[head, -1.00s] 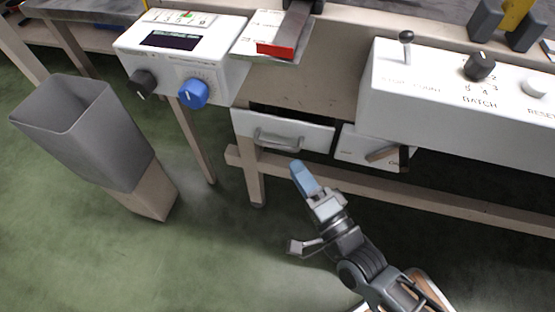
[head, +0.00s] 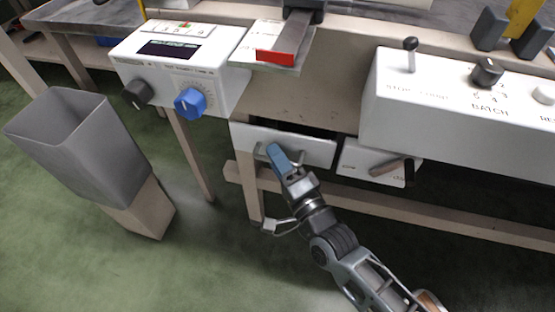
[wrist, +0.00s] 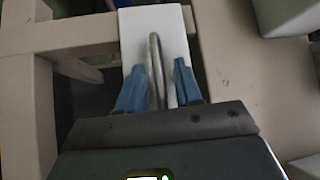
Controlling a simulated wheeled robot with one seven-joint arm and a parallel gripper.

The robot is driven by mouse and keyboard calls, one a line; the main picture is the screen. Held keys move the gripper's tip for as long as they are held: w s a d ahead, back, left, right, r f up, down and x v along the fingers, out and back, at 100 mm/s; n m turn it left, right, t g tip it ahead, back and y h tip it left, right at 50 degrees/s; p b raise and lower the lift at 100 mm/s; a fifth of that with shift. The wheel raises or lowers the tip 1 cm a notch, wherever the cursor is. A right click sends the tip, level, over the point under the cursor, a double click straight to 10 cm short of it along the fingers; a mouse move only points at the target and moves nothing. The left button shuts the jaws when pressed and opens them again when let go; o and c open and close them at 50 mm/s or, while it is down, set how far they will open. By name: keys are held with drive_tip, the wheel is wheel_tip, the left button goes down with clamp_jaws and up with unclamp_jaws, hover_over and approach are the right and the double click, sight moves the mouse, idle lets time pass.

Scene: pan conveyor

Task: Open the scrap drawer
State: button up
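The scrap drawer seems to be the white drawer front (head: 312,150) under the bench, left of centre in the head view. A dark gap shows above its top edge. My gripper (head: 273,150) is at the left part of this front, hiding much of its bar handle. In the wrist view the white front (wrist: 177,25) is ahead, with the handle (wrist: 155,50) between my two blue fingers (wrist: 158,68). The fingers are apart, one on each side of the bar, with visible space beside it. I see no clear grip on the handle.
A white panel with a brown lever (head: 390,167) is right of the drawer. A grey bin (head: 75,150) stands at the left. A control box with a blue knob (head: 190,102) is above left; another box (head: 450,110) is right. Bench legs and a low rail (head: 450,205) frame the space.

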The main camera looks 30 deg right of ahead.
drive_tip(key=shift+c, duration=0.4)
clamp_jaws()
drive_tip(key=s+a+p, duration=0.4)
drive_tip(key=s+a, duration=1.3)
drive_tip(key=shift+p, duration=0.3)
drive_tip(key=shift+o, duration=0.4)
unclamp_jaws()
drive_tip(key=shift+w, duration=0.1)
